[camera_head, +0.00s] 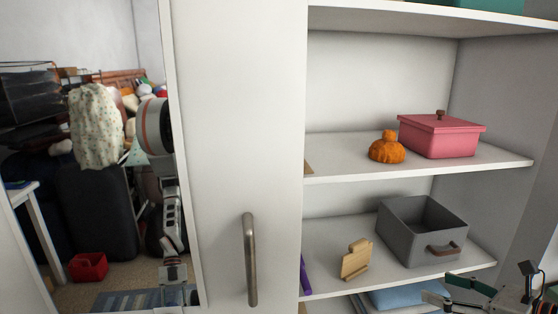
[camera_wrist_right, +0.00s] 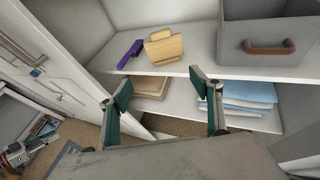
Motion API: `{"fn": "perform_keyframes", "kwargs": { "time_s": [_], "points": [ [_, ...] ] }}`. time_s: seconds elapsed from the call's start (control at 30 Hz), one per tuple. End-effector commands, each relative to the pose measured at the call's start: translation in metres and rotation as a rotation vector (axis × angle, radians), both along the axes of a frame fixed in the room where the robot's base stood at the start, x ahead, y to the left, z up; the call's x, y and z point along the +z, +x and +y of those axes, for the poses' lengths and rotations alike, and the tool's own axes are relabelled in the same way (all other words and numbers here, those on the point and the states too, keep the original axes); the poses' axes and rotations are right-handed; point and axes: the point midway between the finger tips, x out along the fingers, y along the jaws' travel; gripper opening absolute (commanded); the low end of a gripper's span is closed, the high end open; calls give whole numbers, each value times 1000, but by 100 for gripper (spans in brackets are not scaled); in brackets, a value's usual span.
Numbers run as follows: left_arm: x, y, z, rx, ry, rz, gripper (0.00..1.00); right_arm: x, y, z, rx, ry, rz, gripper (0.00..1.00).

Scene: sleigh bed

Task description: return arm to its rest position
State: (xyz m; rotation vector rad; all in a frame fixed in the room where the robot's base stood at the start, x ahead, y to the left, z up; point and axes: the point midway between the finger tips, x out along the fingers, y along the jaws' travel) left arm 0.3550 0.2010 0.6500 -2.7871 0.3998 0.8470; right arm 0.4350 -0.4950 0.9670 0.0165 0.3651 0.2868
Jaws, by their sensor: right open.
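My right gripper (camera_head: 448,290) is at the lower right of the head view, in front of the lower shelves. In the right wrist view my right gripper (camera_wrist_right: 160,88) has its two fingers spread apart with nothing between them. My left arm (camera_head: 172,215) hangs down beyond the edge of the white door, and its gripper (camera_head: 174,274) is low in the head view, too small to read.
A white cabinet door (camera_head: 235,120) with a metal handle (camera_head: 250,258) stands left of the shelves. A grey bin (camera_head: 408,240), a wooden holder (camera_head: 356,260), a pink box (camera_head: 440,138) and an orange pumpkin (camera_head: 387,150) stand on shelves. Folded blue cloths (camera_wrist_right: 248,95) lie lower.

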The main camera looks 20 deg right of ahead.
Motion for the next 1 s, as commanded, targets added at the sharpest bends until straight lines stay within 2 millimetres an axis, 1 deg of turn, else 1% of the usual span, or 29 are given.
{"fn": "perform_keyframes", "kwargs": {
  "time_s": [0.03,0.1,0.17,0.27,0.37,0.4,0.47,0.5,0.57,0.6,0.67,0.7,0.77,0.8,0.87,0.9,1.0],
  "points": [
    [1,1,0,1,0,-2,29,-9,0,13,-6,106,0,64],
    [1,1,0,0,0,-3,29,-14,1,27,-21,248,-7,64],
    [2,3,0,1,-1,-6,29,-19,2,38,-39,378,-11,64],
    [6,9,2,2,2,-18,29,-28,5,55,-87,620,-11,64],
    [9,12,2,2,1,-25,29,-44,7,69,-166,905,5,64],
    [9,11,2,1,1,-25,29,-52,7,74,-206,1030,17,64],
    [8,8,1,1,0,-20,29,-69,8,81,-278,1218,42,64],
    [7,6,1,1,0,-17,29,-82,7,86,-329,1341,64,64],
    [6,5,1,1,0,-14,29,-104,6,95,-418,1521,103,64],
    [5,4,1,0,-1,-13,29,-121,4,102,-481,1639,134,64],
    [5,4,1,0,0,-12,29,-150,0,116,-585,1808,191,64],
    [4,4,1,0,0,-11,29,-170,-4,128,-661,1916,233,64],
    [3,3,1,0,1,-9,29,-202,-13,150,-782,2069,309,64],
    [3,3,1,0,0,-8,29,-222,-20,167,-864,2160,364,64],
    [2,3,1,0,1,-6,29,-249,-31,193,-980,2272,445,64],
    [1,2,1,0,1,-5,29,-263,-38,210,-1052,2331,496,64],
    [1,2,1,0,2,-4,29,-290,-55,248,-1200,2435,609,64]
  ]
}}
